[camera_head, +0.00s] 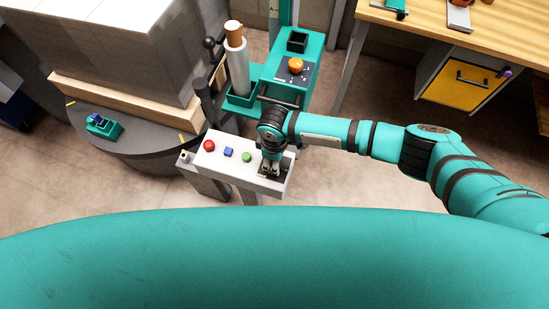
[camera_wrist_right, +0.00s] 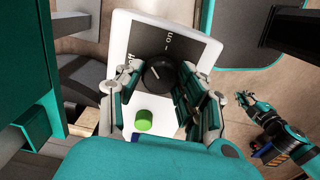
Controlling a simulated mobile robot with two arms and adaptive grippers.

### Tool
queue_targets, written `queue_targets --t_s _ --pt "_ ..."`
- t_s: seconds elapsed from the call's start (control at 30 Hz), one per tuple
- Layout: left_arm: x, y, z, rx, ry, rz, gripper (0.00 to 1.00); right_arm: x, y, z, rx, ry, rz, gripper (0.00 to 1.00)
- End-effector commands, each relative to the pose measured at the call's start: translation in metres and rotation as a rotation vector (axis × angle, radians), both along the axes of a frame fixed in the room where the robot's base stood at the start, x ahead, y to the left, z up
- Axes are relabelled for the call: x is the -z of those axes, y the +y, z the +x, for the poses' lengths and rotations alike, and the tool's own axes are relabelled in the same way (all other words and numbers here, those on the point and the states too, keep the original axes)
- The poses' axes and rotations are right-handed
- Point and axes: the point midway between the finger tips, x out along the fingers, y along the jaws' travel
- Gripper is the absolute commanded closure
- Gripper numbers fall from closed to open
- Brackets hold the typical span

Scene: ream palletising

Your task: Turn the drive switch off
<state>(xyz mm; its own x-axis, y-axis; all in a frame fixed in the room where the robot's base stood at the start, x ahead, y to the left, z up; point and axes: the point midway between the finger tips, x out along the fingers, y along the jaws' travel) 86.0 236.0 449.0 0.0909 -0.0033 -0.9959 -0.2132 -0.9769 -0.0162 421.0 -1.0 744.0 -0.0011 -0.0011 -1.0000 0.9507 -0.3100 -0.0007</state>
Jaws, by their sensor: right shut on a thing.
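The white control panel (camera_head: 222,165) stands on a post below the middle of the head view. The drive switch, a black round knob (camera_wrist_right: 157,75) with a white pointer line, sits on a dark plate (camera_wrist_right: 170,43) at the panel's right end.
A red button (camera_head: 209,146), a blue button (camera_head: 228,152) and a green button (camera_head: 247,157) line the panel. Behind it stand a teal column with an orange knob (camera_head: 296,65) and a film roll (camera_head: 236,62). A loaded turntable (camera_head: 150,143) is left; a wooden bench (camera_head: 420,25) is right.

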Motion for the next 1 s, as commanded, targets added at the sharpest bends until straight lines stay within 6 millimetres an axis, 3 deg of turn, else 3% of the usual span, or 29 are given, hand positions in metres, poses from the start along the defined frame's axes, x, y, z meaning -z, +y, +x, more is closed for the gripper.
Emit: queue_targets --t_s 0.6,1.0 --pt "-0.0064 -0.0001 -0.0001 0.0 0.0 0.0 1.0 -0.0009 0.0009 0.0004 -0.559 -0.001 0.003 0.94" --pt "-0.0066 -0.0003 -0.0001 0.0 0.0 0.0 1.0 -0.0009 0.0011 0.0006 -0.763 -0.002 0.003 0.94"
